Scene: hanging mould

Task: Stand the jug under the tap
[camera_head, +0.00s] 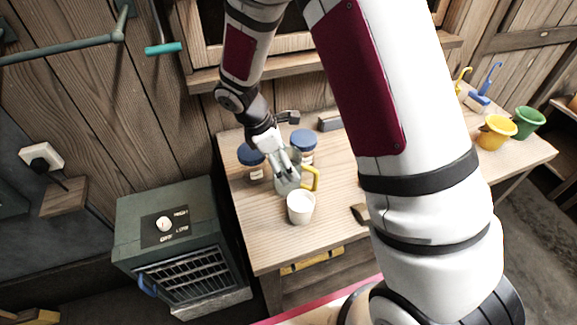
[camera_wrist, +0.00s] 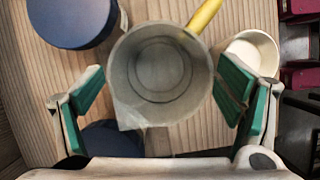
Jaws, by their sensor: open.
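The jug (camera_wrist: 160,100), greyish and see-through with a yellow handle, stands on the wooden workbench (camera_head: 262,245). In the head view its body (camera_head: 288,187) is partly covered by my gripper (camera_head: 284,172), and the handle points right. In the wrist view my gripper (camera_wrist: 162,98) is open, with teal-padded fingers to the left and right of the jug. A gap shows on the left; the right finger is close to the jug, and I cannot tell if it touches. I cannot make out a tap for certain.
A white cup (camera_head: 300,208) stands just in front of the jug. Blue-lidded jars (camera_head: 251,160) (camera_head: 303,146) stand behind it. A green heater (camera_head: 170,230) is left of the bench. Yellow (camera_head: 495,132) and green (camera_head: 529,122) pots are at the right. The bench's front left is clear.

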